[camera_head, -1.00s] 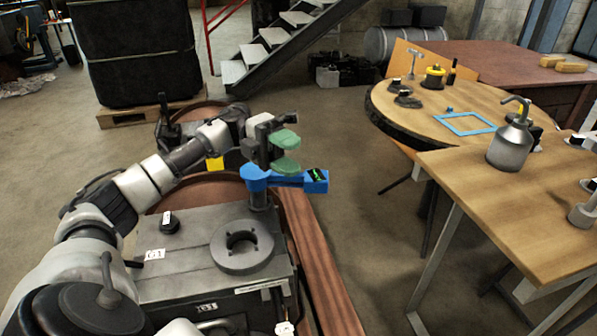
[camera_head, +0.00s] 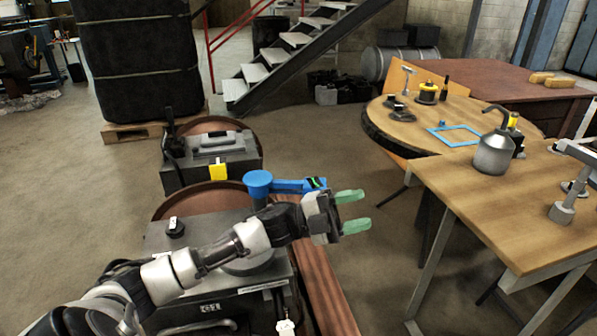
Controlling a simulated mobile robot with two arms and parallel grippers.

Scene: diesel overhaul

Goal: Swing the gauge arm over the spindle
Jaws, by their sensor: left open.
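The blue gauge arm (camera_head: 288,186) sits on a post at the back of the grey machine block. The spindle's round grey flange (camera_head: 250,268) on the block's top is mostly hidden behind my left arm. My left gripper (camera_head: 357,211) is open and empty, its green fingers pointing right. In the picture it lies just right of and below the gauge arm's display end. Whether it touches the arm cannot be told. My right gripper is not in view.
A wooden workbench (camera_head: 465,212) with an oil can (camera_head: 493,155) is at the right, and a round table (camera_head: 395,130) behind that. Floor between block and bench is open.

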